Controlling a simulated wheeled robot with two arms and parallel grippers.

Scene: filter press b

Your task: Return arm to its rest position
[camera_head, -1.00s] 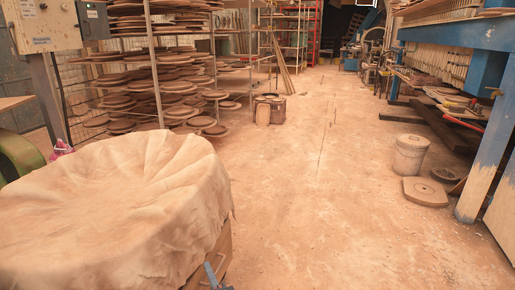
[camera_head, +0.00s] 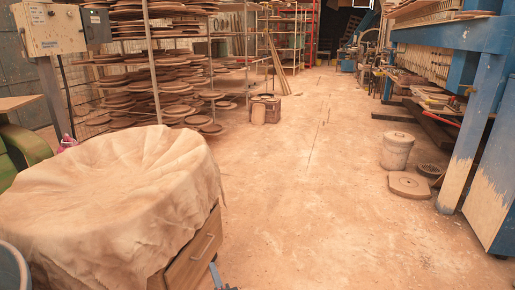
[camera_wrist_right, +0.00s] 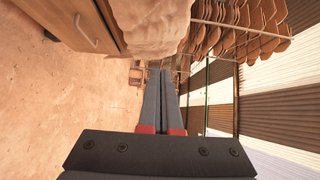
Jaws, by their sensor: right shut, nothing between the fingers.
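My right gripper (camera_head: 220,282) shows only as a small dark tip at the bottom edge of the head view, just right of the wooden cabinet. The right wrist view shows its two long dark fingers (camera_wrist_right: 161,72) shut together, with nothing between them. They are apart from the cloth and cabinet as far as I can see. The rest of the right arm is hidden below the head view. My left gripper is not in view.
A cloth-draped round top (camera_head: 110,190) sits on the wooden cabinet (camera_head: 196,250) at front left. Racks of discs (camera_head: 180,85) stand behind it. A lidded bucket (camera_head: 397,150), a flat slab (camera_head: 409,185) and a blue press frame (camera_head: 472,125) are at right. The middle floor is clear.

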